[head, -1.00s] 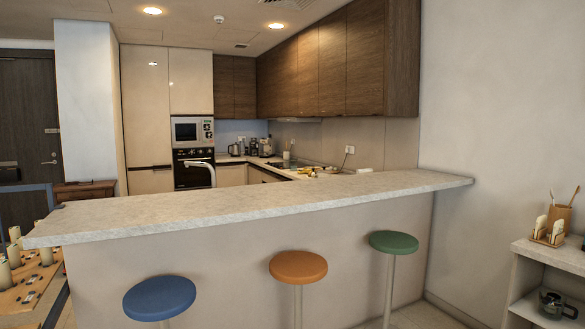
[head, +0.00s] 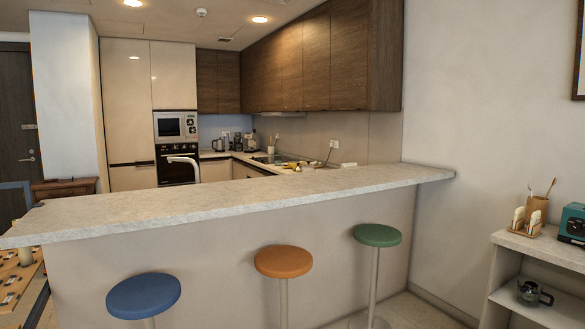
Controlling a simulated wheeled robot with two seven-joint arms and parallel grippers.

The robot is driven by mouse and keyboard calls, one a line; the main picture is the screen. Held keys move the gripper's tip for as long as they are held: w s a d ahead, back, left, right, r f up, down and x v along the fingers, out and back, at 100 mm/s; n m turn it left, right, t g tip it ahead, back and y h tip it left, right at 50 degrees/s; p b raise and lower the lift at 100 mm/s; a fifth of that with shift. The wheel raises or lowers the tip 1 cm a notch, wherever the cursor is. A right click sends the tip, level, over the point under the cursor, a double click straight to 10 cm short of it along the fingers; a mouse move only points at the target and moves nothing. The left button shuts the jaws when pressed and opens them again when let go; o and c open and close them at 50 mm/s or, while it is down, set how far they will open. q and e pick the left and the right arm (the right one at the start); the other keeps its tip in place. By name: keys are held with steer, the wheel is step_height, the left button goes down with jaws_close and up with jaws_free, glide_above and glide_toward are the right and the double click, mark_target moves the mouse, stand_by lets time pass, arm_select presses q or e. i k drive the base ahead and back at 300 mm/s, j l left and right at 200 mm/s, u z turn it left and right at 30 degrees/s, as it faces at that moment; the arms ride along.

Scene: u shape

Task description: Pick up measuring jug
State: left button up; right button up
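The white shelf unit (head: 560,262) stands against the right wall, with a wooden utensil holder (head: 537,210) and a teal appliance (head: 573,224) on top. A long counter (head: 230,197) with blue (head: 144,296), orange (head: 283,262) and green (head: 377,235) stools stands ahead.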

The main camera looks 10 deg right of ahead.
mark_target(278, 156)
steer(key=j+u, duration=0.15)
steer(key=u, duration=0.3)
steer(key=i+j+u, duration=0.1)
steer(key=u, duration=0.35)
steer(key=i+j+u, duration=0.1)
steer(key=u, duration=0.35)
steer(key=i+u, duration=0.1)
steer(key=u, duration=0.3)
steer(key=i+j+u, duration=0.1)
steer(key=u, duration=0.35)
steer(key=i+u, duration=0.15)
steer(key=i, duration=0.5)
steer(key=i+u, duration=0.2)
steer(key=i, duration=0.4)
steer(key=i+l+u, duration=0.15)
steer(key=i, duration=0.5)
steer(key=i+l+u, duration=0.15)
steer(key=i, duration=0.5)
steer(key=i+u, duration=0.15)
steer(key=i, duration=0.8)
steer(key=i+z, duration=0.25)
steer(key=z, duration=0.15)
steer(key=i+z, duration=0.5)
steer(key=z, duration=0.25)
steer(key=i+l+z, duration=0.15)
steer(key=i+z, duration=0.85)
steer(key=i, duration=2.15)
steer(key=l+z, duration=0.05)
steer(key=l, duration=0.05)
